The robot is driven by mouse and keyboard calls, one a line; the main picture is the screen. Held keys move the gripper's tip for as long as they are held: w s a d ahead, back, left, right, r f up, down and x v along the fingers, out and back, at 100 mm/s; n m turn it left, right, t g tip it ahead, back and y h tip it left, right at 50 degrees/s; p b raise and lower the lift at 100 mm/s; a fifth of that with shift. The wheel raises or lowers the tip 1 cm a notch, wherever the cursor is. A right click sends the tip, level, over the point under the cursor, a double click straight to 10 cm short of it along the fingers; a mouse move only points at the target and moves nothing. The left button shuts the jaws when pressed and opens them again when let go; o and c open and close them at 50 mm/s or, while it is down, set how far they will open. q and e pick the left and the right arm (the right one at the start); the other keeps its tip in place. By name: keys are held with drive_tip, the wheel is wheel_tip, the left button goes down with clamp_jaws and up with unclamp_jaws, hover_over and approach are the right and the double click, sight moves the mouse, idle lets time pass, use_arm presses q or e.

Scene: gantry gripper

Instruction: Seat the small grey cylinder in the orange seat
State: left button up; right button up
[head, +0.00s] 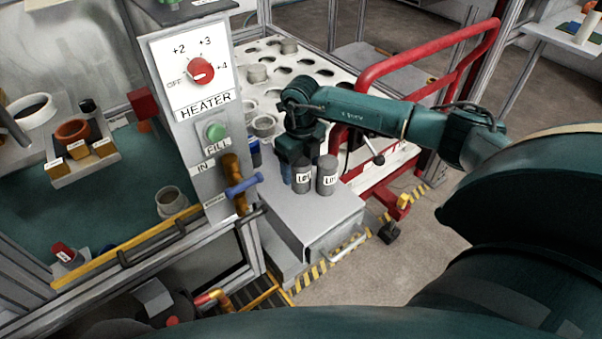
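Two small dark grey cylinders with white labels stand upright on a grey box top, a left one (303,178) and a right one (327,178). I cannot tell which is the task's cylinder. My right gripper (294,168) points down just behind and left of them. Its fingertips are largely hidden, so I cannot tell whether it is open or holds anything. An orange-brown ring (72,131), which looks like the orange seat, sits on a light stand inside the enclosure at the left. My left gripper is not in view.
The heater panel (190,75) with a red knob stands between the enclosure and my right gripper. A white rack (318,62) with round holes lies behind. A red rail (425,62) stands at right. A grey cup (172,202) stands inside the enclosure.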

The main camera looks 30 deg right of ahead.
drive_tip(key=c, duration=1.3)
drive_tip(key=shift+c, duration=0.3)
drive_tip(key=shift+r, duration=0.2)
